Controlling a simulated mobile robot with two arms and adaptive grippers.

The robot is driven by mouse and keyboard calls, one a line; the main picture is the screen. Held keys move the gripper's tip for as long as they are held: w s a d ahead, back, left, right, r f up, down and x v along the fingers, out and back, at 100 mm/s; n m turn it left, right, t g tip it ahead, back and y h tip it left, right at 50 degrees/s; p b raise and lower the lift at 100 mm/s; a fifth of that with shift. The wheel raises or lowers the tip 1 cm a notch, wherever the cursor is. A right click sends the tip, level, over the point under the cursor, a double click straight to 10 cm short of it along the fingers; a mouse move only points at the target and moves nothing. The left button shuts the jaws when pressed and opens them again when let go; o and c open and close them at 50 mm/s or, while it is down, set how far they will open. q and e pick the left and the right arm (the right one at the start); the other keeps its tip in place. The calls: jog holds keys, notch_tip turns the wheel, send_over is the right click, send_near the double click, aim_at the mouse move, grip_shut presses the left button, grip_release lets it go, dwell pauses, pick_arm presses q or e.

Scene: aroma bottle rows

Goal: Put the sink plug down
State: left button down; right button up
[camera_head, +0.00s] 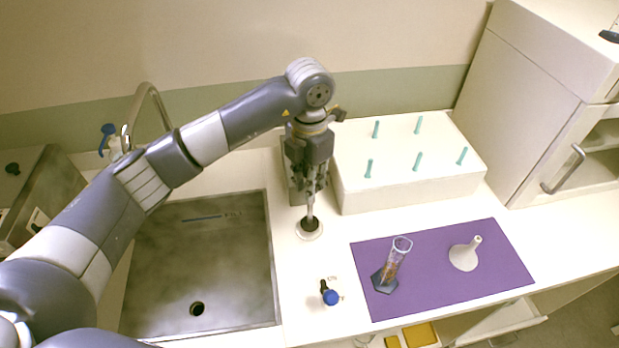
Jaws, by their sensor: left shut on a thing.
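My left gripper (309,192) points down over the strip of counter right of the sink and is shut on the sink plug (309,228). The plug shows as a small round piece with a pale rim and dark middle, right under the fingertips. Its upper part is partly hidden by the fingers. I cannot tell whether it touches the counter. The metal sink (170,270) is on the left, with its dark drain hole (197,308) uncovered. My right gripper is not in view.
A white box (400,190) with several teal pegs stands behind right. A purple mat (440,290) holds a glass cylinder (395,258) and a pale funnel (465,255). A blue-knobbed valve (330,296) is in front of the gripper. A tap (150,95) rises behind the sink.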

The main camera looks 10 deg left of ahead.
pick_arm(q)
jog(key=shift+f, duration=0.5)
jog(key=shift+f, duration=0.1)
jog(key=c, duration=1.9)
grip_release()
jog(key=shift+f, duration=0.1)
jog(key=o, duration=0.5)
